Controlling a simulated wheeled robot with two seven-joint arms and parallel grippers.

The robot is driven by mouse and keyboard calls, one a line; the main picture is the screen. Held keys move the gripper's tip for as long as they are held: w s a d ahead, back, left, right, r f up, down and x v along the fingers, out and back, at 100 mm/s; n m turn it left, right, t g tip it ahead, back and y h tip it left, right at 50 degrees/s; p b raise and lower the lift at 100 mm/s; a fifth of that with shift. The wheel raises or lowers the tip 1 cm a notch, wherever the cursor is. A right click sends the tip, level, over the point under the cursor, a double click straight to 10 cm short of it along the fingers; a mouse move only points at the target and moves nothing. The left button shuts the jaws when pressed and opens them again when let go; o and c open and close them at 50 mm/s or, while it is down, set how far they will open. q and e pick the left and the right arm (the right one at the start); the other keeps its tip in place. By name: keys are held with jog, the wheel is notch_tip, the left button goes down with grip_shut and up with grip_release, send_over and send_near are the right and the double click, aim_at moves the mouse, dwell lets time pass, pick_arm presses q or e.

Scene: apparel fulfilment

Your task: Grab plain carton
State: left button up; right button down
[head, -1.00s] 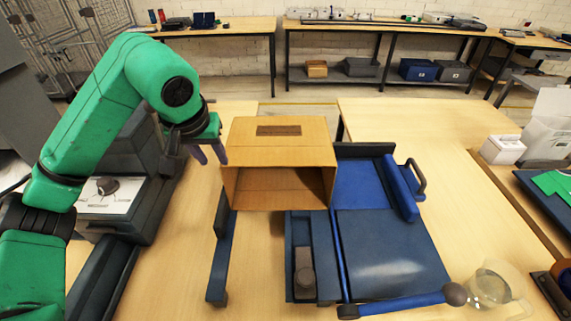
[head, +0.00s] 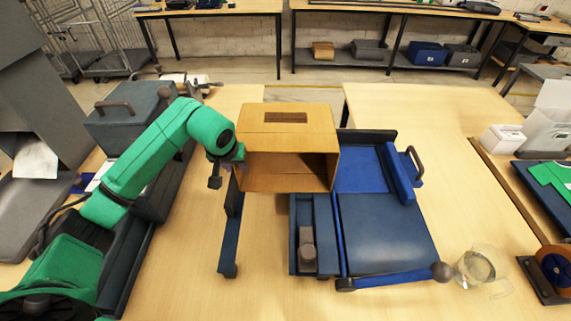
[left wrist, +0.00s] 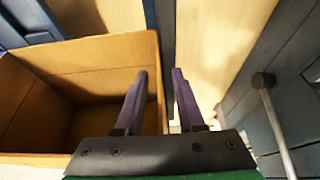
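The plain carton (head: 288,118) is a brown box on the work table with its open side facing me and a dark slot on its upper face. It also shows in the left wrist view (left wrist: 95,62), where I look into its opening. My left gripper (left wrist: 160,78) is at the carton's left wall. Its two fingers are apart, one on the inner side and one on the outer side of that wall, with gaps visible. In the head view the left gripper (head: 232,163) is partly hidden against the carton's left side. My right gripper is out of view.
A blue folding device (head: 385,230) with raised side bars stands right beside and in front of the carton. A clear jug (head: 478,265) stands at front right. A grey case (head: 130,112) is at left, near my arm.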

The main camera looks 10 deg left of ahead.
pick_arm(q)
grip_shut()
dwell(1.2)
